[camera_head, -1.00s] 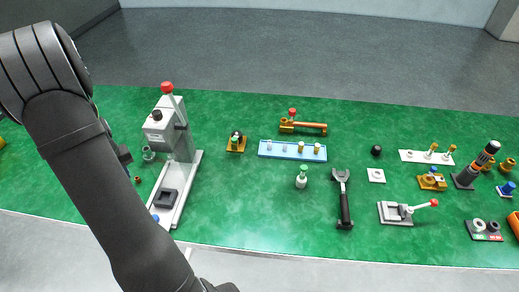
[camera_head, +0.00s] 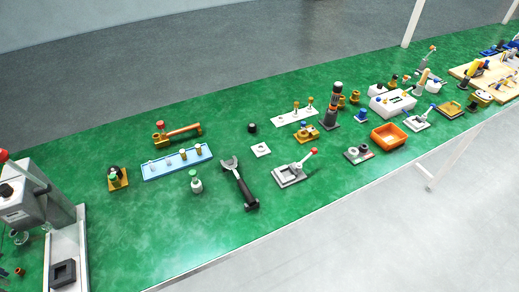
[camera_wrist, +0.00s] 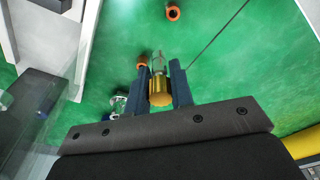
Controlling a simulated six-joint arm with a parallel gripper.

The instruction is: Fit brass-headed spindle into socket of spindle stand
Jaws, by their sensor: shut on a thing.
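In the wrist view my gripper (camera_wrist: 161,92) is shut on the brass-headed spindle (camera_wrist: 160,97). The rounded brass head faces the camera between the two dark fingers, and a thin, pale shaft points away from it. Green table shows beyond the shaft. My gripper is outside the head view. I cannot tell for sure which thing is the spindle stand. A light-blue rack (camera_head: 150,173) with white and brass-topped pegs stands on the table in the head view. A white plate (camera_head: 283,122) with several upright brass-topped pins lies farther right.
A grey-white machine with a red knob (camera_head: 28,205) stands at the head view's left edge. A wrench (camera_head: 241,186), a green-topped bottle (camera_head: 196,183) and an orange bin (camera_head: 388,137) share the green table.

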